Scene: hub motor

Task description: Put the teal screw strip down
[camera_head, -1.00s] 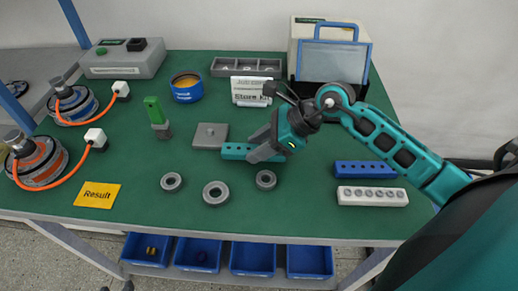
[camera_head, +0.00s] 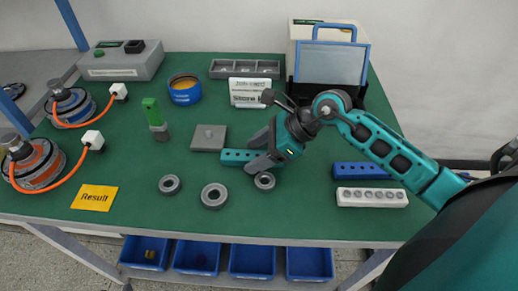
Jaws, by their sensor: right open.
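The teal screw strip (camera_head: 237,156) lies on the green table mat, right of the flat grey plate (camera_head: 209,138). Its left part with small dark holes shows; its right part is hidden behind my right gripper. My right gripper (camera_head: 254,154) is open, with its fingers at the strip's right part. I cannot tell whether the fingers touch it. My left gripper is not in view.
Grey rings (camera_head: 214,195) lie in front of the strip, one (camera_head: 264,181) close to my right gripper. A blue strip (camera_head: 363,171) and a white strip (camera_head: 372,197) lie to the right. A green-handled tool (camera_head: 154,113) and a blue round tin (camera_head: 185,90) stand further left.

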